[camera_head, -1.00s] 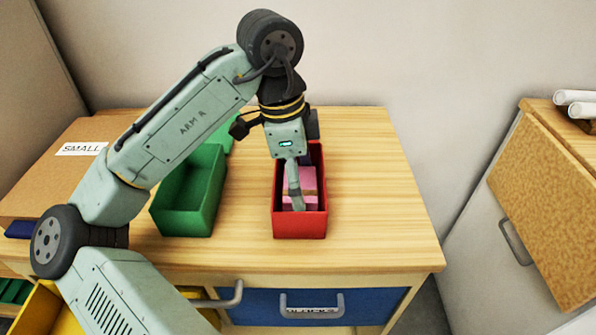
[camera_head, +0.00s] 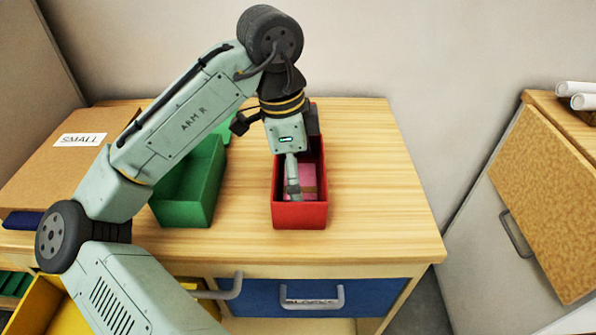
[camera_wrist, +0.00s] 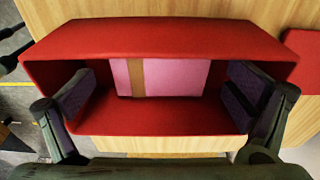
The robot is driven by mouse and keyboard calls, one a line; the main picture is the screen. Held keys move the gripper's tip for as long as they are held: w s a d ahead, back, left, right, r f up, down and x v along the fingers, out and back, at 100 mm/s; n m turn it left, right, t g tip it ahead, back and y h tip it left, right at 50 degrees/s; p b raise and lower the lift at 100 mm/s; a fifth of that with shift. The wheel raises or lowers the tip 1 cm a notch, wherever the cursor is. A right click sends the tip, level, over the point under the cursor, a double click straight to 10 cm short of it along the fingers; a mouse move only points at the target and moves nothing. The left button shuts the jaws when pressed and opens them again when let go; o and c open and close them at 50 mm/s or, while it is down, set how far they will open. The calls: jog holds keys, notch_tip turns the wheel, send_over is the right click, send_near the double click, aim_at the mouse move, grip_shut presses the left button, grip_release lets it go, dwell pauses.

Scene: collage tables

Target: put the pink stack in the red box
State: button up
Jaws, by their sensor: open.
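The red box (camera_head: 300,216) stands on the wooden table, right of the green box. The pink stack (camera_head: 308,178), with a brown band around it, is inside the red box. In the wrist view the pink stack (camera_wrist: 185,77) lies inside the red box (camera_wrist: 160,122), against its far wall. My gripper (camera_head: 293,190) reaches down into the red box. In the wrist view the fingers of my gripper (camera_wrist: 165,98) are spread wide, one at each side of the box, apart from the stack. Part of the stack is hidden behind my gripper in the head view.
A green box (camera_head: 188,208) stands left of the red box. A cardboard box (camera_head: 50,170) marked SMALL is at the far left. The table (camera_head: 375,180) is clear on the right. A blue drawer (camera_head: 355,298) with a grey handle is below the front edge.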

notch_tip(320, 180, up, 12)
jog(key=a, duration=0.1)
jog(key=shift+a, duration=0.4)
jog(key=shift+f, duration=0.1)
dwell(0.5)
